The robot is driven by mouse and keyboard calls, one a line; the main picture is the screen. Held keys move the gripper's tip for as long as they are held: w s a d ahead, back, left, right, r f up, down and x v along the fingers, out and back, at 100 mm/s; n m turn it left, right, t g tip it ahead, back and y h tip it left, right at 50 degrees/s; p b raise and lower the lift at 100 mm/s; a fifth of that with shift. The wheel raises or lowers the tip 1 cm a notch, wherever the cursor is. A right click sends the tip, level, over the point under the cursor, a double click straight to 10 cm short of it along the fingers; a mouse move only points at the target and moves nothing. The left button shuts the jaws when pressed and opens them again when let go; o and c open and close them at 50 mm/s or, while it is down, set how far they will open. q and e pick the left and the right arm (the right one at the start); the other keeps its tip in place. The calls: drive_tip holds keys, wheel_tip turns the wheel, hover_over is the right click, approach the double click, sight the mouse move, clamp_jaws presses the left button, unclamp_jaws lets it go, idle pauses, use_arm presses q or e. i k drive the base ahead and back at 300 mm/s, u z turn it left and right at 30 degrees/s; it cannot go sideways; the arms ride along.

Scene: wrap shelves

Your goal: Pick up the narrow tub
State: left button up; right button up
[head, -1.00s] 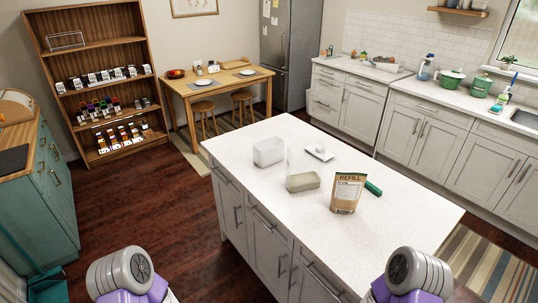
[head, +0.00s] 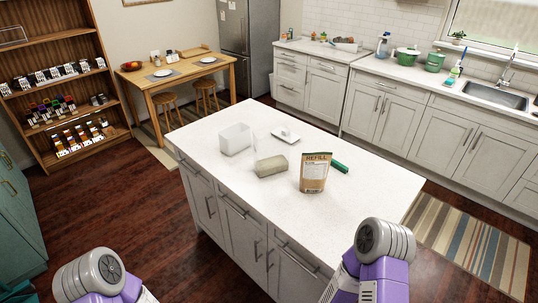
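Two open tubs stand on the white island top. One is a white, empty-looking tub (head: 236,139) at the left. The other is a low, pale grey-beige tub (head: 271,167), nearer to me and just right of it. I cannot tell for sure which one is the narrow tub. A clear upright piece, hard to make out, shows between them. Nothing holds either tub. Only grey and purple links of my two arms show at the bottom edge; both grippers are out of view.
A brown refill pouch (head: 315,172) stands right of the beige tub, with a green object (head: 340,166) behind it. A small white dish (head: 286,135) lies farther back. The island top (head: 350,205) is bare at the front right.

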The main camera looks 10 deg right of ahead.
sight(235, 138)
drive_tip(key=u, duration=1.6)
drive_tip(key=i, duration=2.35)
drive_tip(key=z, duration=3.2)
